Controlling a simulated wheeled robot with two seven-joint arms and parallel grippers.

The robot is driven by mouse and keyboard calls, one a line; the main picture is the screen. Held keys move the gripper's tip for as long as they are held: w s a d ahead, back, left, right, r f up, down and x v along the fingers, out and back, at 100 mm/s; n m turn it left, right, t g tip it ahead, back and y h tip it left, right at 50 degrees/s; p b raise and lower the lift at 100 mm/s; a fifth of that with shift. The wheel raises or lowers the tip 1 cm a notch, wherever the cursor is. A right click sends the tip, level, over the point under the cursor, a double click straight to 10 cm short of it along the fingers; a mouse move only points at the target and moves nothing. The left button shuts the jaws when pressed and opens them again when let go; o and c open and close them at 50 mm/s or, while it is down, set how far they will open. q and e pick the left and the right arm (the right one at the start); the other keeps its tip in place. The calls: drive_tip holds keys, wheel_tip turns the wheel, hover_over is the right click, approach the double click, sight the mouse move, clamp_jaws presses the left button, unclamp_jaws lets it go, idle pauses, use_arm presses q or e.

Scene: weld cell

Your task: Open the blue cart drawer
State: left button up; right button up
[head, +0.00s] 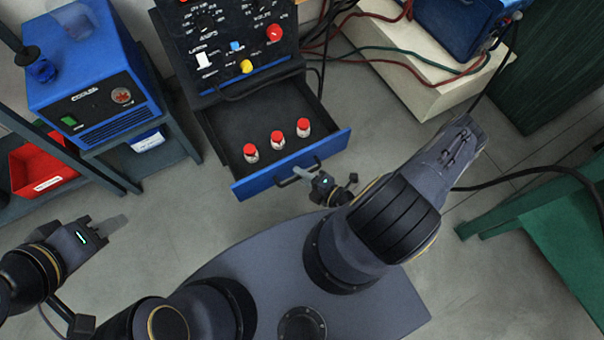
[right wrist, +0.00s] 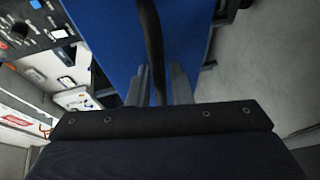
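The blue-fronted cart drawer (head: 241,188) stands pulled out of the dark cart (head: 237,75) in the head view, its dark inside showing. Three small bottles with red caps (head: 277,141) stand upright in it. My right gripper (head: 304,172) is at the drawer's dark handle (head: 286,183).
A blue cooler (head: 90,75) stands on a shelf at the left, with a red bin (head: 45,165) below. A pale block (head: 435,80) with cables is at the back right. A green table (head: 560,230) is at the right. Floor left of the drawer is clear.

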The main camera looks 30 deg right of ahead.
drive_tip(key=v, duration=0.7)
drive_tip(key=shift+s+d, duration=0.15)
drive_tip(key=shift+s, duration=0.1)
drive_tip(key=shift+r, duration=0.1)
